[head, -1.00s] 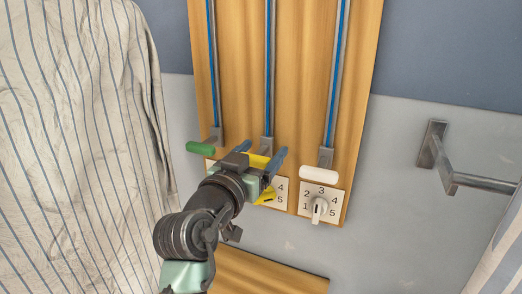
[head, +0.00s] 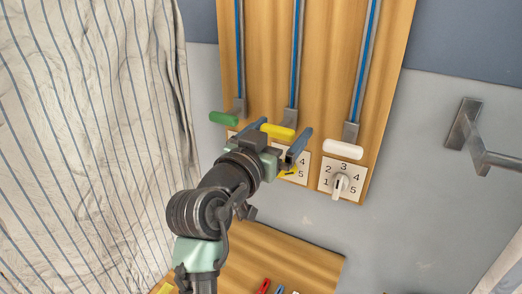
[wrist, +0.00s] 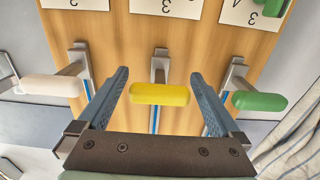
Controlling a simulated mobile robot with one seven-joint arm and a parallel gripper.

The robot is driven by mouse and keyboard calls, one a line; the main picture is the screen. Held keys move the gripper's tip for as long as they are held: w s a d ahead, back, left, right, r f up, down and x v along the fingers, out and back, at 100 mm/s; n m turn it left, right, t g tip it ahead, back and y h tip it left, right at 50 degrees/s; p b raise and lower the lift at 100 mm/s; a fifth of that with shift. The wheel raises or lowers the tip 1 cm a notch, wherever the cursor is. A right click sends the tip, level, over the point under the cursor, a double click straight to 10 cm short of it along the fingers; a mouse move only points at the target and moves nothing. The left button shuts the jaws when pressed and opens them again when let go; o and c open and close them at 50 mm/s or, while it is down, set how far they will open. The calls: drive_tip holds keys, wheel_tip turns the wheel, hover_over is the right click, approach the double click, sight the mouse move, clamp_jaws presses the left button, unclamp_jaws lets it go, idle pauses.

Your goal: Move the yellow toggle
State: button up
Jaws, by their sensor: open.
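The yellow toggle (head: 277,131) is a rounded bar handle on a metal stem at the lower end of the middle blue-striped rail (head: 296,60). In the wrist view the toggle (wrist: 160,94) appears centred between the two blue fingers. My gripper (head: 283,130) is open, with one finger on each side of the toggle and a visible gap at both ends. In the wrist view the open gripper (wrist: 160,75) is not closed on anything. The gripper's body hides part of the panel below the toggle.
A green handle (head: 223,118) is on the left rail, and a white handle (head: 343,149) on the right. A white dial (head: 340,184) and a partly hidden yellow dial (head: 288,172) sit below. A striped cloth (head: 90,130) hangs left; a metal bracket (head: 462,125) projects right.

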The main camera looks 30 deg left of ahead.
drive_tip(key=s+b, duration=0.1)
drive_tip(key=s, duration=1)
drive_tip(key=shift+a, duration=0.2)
drive_tip(key=d+r+t+p, duration=0.25)
drive_tip(key=d+r, duration=0.25)
drive_tip(key=r, duration=0.4)
drive_tip(key=d+r+t+p, duration=0.1)
drive_tip(key=d+r+p, duration=0.25)
drive_tip(key=r, duration=0.55)
drive_tip(key=s+d+r+t+p, duration=0.2)
drive_tip(key=s+d+r+t, duration=0.1)
drive_tip(key=r, duration=0.6)
drive_tip(key=s+d+r+t+p, duration=0.2)
drive_tip(key=s+d+r+t, duration=0.1)
drive_tip(key=s+d+r, duration=0.2)
wheel_tip(320, 180, up, 4)
drive_tip(key=d, duration=0.2)
drive_tip(key=shift+d+r+y, duration=0.25)
drive_tip(key=shift+d+y, duration=0.05)
